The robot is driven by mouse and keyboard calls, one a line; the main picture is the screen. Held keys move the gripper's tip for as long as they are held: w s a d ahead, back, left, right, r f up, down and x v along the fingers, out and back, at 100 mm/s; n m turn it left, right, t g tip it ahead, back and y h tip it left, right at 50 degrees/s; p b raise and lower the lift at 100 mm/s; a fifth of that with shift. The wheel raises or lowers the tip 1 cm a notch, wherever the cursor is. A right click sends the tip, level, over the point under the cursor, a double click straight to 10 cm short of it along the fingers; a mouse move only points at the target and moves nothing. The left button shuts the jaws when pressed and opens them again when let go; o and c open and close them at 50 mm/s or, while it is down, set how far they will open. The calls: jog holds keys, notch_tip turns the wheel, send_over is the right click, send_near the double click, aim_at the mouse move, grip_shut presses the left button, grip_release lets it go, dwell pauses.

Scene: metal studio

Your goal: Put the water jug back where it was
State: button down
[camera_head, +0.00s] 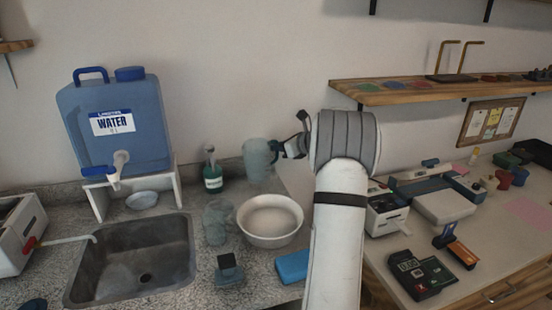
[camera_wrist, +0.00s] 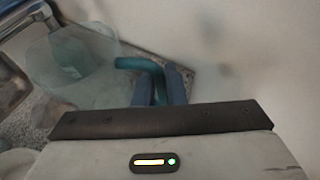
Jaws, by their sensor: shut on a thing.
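The water jug (camera_head: 256,160) is a translucent grey-green vessel near the back wall, right of the green bottle. My gripper (camera_head: 278,150) reaches it from the right and is shut on its handle. In the wrist view the clear jug body (camera_wrist: 82,62) is at upper left, and its teal handle (camera_wrist: 130,63) passes between the two blue fingers of my gripper (camera_wrist: 160,80). The jug looks about upright. I cannot tell whether its base touches the counter.
A green bottle (camera_head: 212,172), a clear vessel (camera_head: 217,222) and a white bowl (camera_head: 269,221) stand close by. A blue water tank (camera_head: 115,150) stands on a white stand behind the sink (camera_head: 133,262). A wooden shelf (camera_head: 430,91) is at right.

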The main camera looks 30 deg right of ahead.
jog(key=shift+f, duration=2.05)
jog(key=c, duration=1.5)
grip_release()
jog(key=shift+s+r, duration=0.1)
jog(key=shift+r, duration=0.2)
jog(key=b+v, duration=0.1)
jog(key=v, duration=1.1)
